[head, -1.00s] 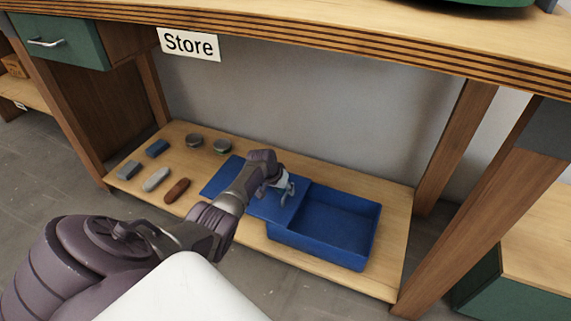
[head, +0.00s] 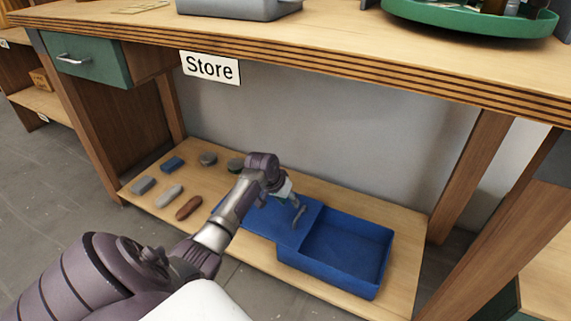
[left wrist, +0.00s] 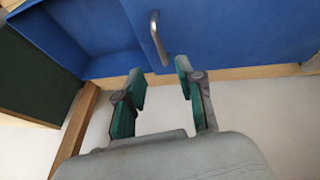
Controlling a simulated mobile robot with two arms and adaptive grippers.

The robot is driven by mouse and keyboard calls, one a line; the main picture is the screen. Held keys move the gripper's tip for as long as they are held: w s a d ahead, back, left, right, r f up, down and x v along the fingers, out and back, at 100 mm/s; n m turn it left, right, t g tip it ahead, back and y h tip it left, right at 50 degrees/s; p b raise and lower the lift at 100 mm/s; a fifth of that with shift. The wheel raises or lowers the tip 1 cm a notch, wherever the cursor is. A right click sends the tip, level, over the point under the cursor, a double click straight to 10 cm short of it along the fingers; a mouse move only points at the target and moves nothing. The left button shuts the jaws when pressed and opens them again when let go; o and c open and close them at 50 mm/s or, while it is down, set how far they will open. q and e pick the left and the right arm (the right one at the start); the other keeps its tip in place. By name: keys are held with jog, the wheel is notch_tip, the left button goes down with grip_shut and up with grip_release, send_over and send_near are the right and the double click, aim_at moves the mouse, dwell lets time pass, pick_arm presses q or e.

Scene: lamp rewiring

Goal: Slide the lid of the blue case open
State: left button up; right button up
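The blue case (head: 340,252) sits on the low shelf, with its right part uncovered and looking empty. Its blue lid (head: 262,222) is slid to the left, over the case's left part and beyond it. A grey bar handle (head: 299,215) stands near the lid's right edge. My left gripper (head: 287,192) is just above the handle, apart from it. In the left wrist view the gripper's green-padded fingers (left wrist: 160,85) are spread with nothing between them. The handle (left wrist: 159,38) and lid (left wrist: 230,35) show beyond the fingertips. My right gripper is not in view.
Several small blocks and tins, such as a brown one (head: 189,207), lie on the shelf (head: 150,216) left of the case. The bench top (head: 330,48) with its "Store" sign (head: 210,68) overhangs the shelf. Wooden legs (head: 470,175) stand at the right.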

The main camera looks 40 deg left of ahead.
pick_arm(q)
jog(key=shift+v, duration=1.35)
